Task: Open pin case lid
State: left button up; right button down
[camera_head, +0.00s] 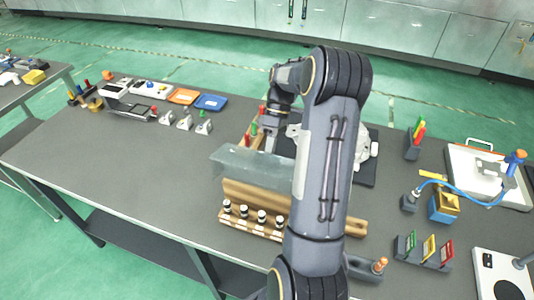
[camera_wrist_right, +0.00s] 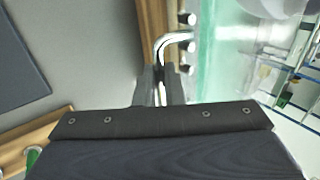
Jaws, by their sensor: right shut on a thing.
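The pin case is a wooden box (camera_head: 254,197) near the middle of the bench. Its clear lid (camera_head: 245,168) is a greyish see-through panel over the box, and it appears tilted; how far it is open I cannot tell. My right gripper (camera_head: 270,143) is at the lid's far side, partly behind my own arm. In the right wrist view, my right gripper (camera_wrist_right: 160,90) is shut on a bent shiny metal handle (camera_wrist_right: 172,40). The lid shows as a clear greenish panel (camera_wrist_right: 220,75) right of the fingers. My left gripper is not in view.
A rack of several dark-capped pins (camera_head: 252,224) stands before the case. Coloured pegs (camera_head: 247,138) stand behind it. My arm hides the case's right part. A blue tray (camera_head: 210,102) and small grey blocks lie at the back left. The bench's left front is clear.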

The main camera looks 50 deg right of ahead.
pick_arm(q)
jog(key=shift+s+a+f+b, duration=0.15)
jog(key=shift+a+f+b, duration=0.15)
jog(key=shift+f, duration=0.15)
pick_arm(e)
notch_tip(320, 180, down, 6)
jog(key=d+g+y, duration=0.1)
jog(key=d+y, duration=0.1)
jog(key=shift+w+d+f+y, duration=0.2)
jog(key=shift+w+d+y, duration=0.1)
jog(key=shift+y, duration=0.1)
jog(key=c, duration=1.5)
grip_release()
jog(key=shift+o, duration=0.8)
jog(key=shift+w+d+f, duration=0.2)
jog(key=shift+d, duration=0.1)
jog(key=shift+a+r, duration=0.15)
jog(key=shift+c, duration=0.8)
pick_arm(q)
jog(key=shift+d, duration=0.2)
